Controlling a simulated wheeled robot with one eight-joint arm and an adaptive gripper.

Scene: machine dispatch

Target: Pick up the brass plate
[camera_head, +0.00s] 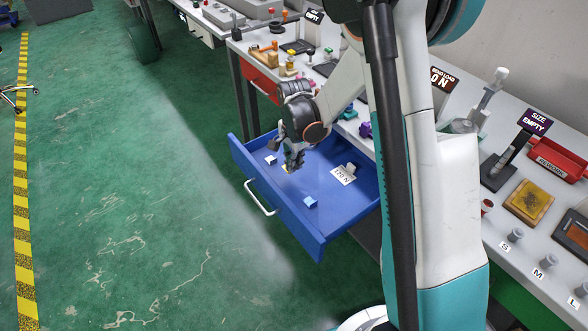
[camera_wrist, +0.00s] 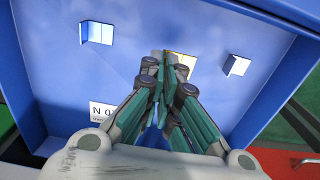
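The brass plate shows as a small yellow piece at my fingertips in the wrist view (camera_wrist: 183,54). In the head view a small yellow bit of it (camera_head: 287,168) shows just under my gripper (camera_head: 293,165). Most of the plate is hidden by the fingers. My gripper reaches down into the open blue drawer (camera_head: 318,238). In the wrist view its fingers (camera_wrist: 167,58) are close together, with their tips at the plate. I cannot tell whether they clamp it or only stand beside it.
Two small light-blue blocks (camera_head: 271,160) (camera_head: 310,202) sit in the drawer on either side of my gripper. The workbench (camera_head: 545,278) borders the drawer. Green floor (camera_head: 130,180) is clear to the left.

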